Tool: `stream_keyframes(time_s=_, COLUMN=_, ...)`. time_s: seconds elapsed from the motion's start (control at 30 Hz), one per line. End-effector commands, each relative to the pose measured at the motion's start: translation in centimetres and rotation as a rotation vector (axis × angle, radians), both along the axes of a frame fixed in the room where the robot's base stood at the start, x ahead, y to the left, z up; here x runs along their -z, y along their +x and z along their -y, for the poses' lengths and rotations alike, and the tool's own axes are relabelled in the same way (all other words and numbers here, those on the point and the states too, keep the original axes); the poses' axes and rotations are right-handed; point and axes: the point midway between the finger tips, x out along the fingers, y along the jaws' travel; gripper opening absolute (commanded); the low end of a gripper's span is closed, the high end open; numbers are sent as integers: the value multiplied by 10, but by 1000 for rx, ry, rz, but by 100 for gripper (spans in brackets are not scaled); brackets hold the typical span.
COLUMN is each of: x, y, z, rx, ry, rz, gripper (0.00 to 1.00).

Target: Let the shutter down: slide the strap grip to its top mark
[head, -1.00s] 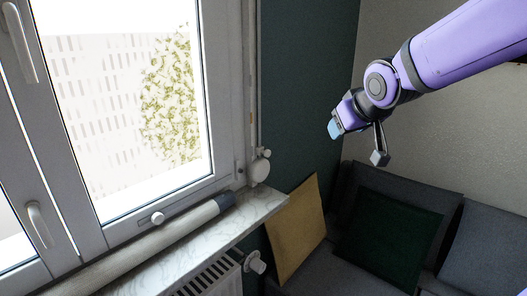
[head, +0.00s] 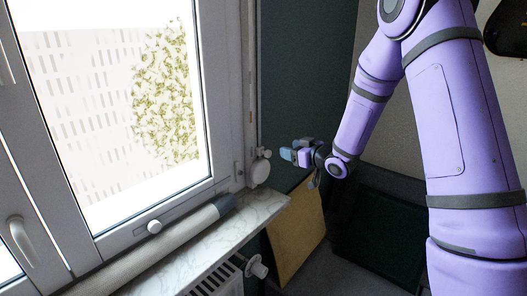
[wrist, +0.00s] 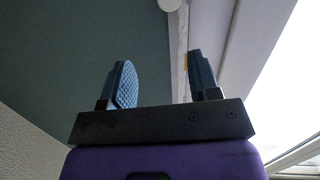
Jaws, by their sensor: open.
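A pale strap (head: 251,100) runs down a narrow rail beside the right window frame. A small white knob (head: 266,153), which looks like the strap grip, sits at the lower end just above a round white winder (head: 259,173). My gripper (head: 294,149) is open and empty, to the right of the knob at about its height in the head view, with a gap between them. In the wrist view, my two blue fingers (wrist: 160,70) stand apart with nothing between them. A white rounded part (wrist: 170,4) is cut off at the top edge there; I cannot tell which part it is.
A marble sill (head: 258,212) with a grey roll (head: 170,240) lies below the window. A radiator valve (head: 257,267) sticks out under it. The teal wall (head: 305,75) is bare.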

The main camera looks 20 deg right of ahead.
Motion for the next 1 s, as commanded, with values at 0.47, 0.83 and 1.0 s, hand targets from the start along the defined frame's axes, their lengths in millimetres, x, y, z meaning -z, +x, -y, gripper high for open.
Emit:
stream_keyframes(time_s=0.47, x=44, y=4, z=-13, rx=-130, ry=148, rz=74, gripper=56)
stream_keyframes(time_s=0.83, x=44, y=52, z=-48, rx=-131, ry=146, rz=75, gripper=56)
stream_keyframes(time_s=1.0, x=44, y=72, z=-63, rx=-129, ry=146, rz=73, gripper=56)
